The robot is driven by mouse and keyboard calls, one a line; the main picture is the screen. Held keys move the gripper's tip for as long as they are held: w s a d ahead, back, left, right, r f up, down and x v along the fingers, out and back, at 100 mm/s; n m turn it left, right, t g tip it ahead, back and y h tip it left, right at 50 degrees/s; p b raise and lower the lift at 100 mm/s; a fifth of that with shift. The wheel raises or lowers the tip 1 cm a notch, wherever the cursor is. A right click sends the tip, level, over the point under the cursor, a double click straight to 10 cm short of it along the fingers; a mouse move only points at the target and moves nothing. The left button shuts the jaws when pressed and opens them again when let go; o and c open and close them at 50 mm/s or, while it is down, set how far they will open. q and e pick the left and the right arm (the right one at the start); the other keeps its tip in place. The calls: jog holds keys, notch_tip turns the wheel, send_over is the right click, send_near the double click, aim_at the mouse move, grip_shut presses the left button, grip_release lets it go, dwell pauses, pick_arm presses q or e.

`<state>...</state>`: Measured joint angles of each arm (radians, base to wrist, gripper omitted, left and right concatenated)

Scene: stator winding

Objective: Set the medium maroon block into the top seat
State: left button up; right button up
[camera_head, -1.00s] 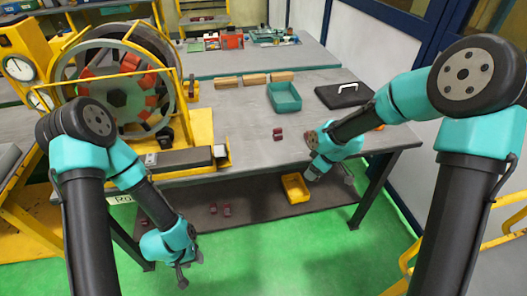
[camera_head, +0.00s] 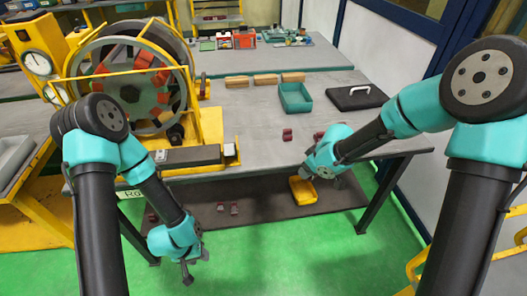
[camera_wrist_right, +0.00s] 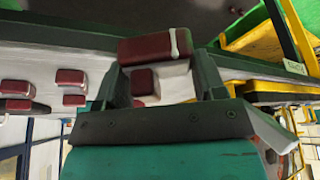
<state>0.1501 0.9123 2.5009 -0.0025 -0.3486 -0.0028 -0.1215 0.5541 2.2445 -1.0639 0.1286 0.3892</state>
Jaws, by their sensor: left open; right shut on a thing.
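My right gripper (camera_wrist_right: 155,70) is shut on a maroon block (camera_wrist_right: 145,48) with a pale stripe near one end, held crosswise at the fingertips. In the head view the right gripper (camera_head: 306,172) is near the table's front edge; the held block is not clear there. My left gripper (camera_head: 187,275) is open and empty, low in front of the table. The stator (camera_head: 86,62) stands at the left, a ring with orange-red segments around its inside. Its top seat is too small to make out behind the yellow frame.
Maroon blocks (camera_head: 288,134) stand on the grey table (camera_head: 255,115); others (camera_head: 234,208) lie on the lower shelf (camera_head: 265,205) beside a yellow bin (camera_head: 302,191). The table's middle is mostly clear.

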jog(key=s+a+r+m+h, duration=0.1)
jog(key=a+m, duration=0.2)
jog(key=a, duration=0.5)
jog(key=a+r+m+t+h, duration=0.1)
jog(key=a+r+m, duration=0.1)
jog(key=a, duration=0.6)
jog(key=shift+s+r+m, duration=0.25)
jog(key=shift+s+m, duration=0.1)
jog(key=shift+m, duration=0.45)
jog(key=shift+w, duration=0.1)
send_near(263, 147)
jog(key=shift+w+a+f, duration=0.2)
jog(key=shift+w+f, duration=0.2)
jog(key=shift+f, duration=0.1)
jog(key=shift+w+a+f, duration=0.2)
jog(key=shift+w+f, duration=0.15)
jog(key=shift+f, duration=0.1)
jog(key=shift+w, duration=0.2)
jog(key=shift+w+f, duration=0.1)
jog(key=shift+f, duration=1.7)
jog(key=shift+f, duration=0.15)
